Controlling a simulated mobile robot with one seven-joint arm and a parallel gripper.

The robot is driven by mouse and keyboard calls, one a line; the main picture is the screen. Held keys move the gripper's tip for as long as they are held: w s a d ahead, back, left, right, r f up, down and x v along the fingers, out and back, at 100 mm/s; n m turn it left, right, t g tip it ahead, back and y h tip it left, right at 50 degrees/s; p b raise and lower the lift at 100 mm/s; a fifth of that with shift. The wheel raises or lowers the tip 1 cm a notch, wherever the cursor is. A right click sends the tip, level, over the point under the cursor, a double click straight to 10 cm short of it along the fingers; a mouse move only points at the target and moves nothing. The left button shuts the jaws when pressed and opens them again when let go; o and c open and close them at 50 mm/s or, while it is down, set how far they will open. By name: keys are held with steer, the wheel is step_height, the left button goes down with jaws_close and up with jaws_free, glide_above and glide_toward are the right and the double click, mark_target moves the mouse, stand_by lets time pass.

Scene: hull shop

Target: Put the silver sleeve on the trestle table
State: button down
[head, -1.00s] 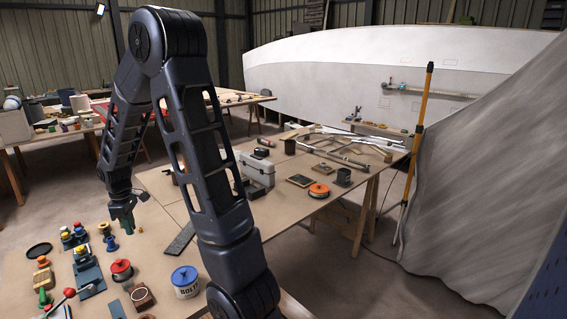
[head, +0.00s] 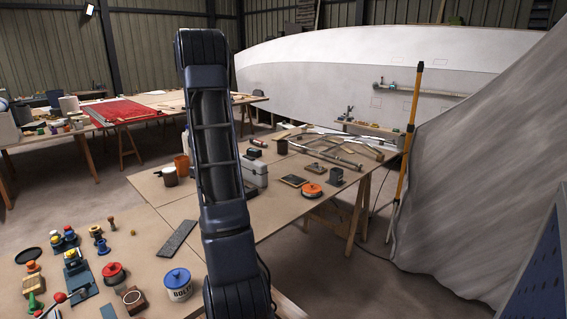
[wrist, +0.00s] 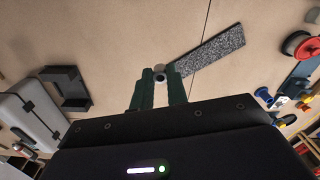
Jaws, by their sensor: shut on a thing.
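My gripper (wrist: 161,88) has its green fingers shut on the silver sleeve (wrist: 160,71), whose grey round end shows between the fingertips in the wrist view. The sleeve is over the tan table top, near one end of a speckled grey bar (wrist: 208,54); I cannot tell its height. In the head view my arm hides the gripper and sleeve. A wooden table on trestle legs (head: 285,212) stretches from behind my arm toward the back right. Another trestle-legged table (head: 150,98) stands at the back left, so I cannot tell which one is meant.
The grey bar (head: 177,239), a blue-lidded pot (head: 178,285) and a red-topped spool (head: 113,272) are on the near top. A grey toolbox (head: 254,172), an orange-rimmed tin (head: 312,190) and a dark cup (head: 336,176) stand farther off. Bare surface lies around the bar.

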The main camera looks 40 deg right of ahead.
steer(key=s+d+m, duration=0.3)
steer(key=s+d, duration=0.1)
steer(key=d, duration=1)
steer(key=m, duration=0.3)
glide_above(268, 220)
steer(key=f, duration=2)
steer(key=shift+w+f, duration=0.25)
steer(key=shift+f, duration=0.1)
steer(key=c, duration=1.4)
jaws_free()
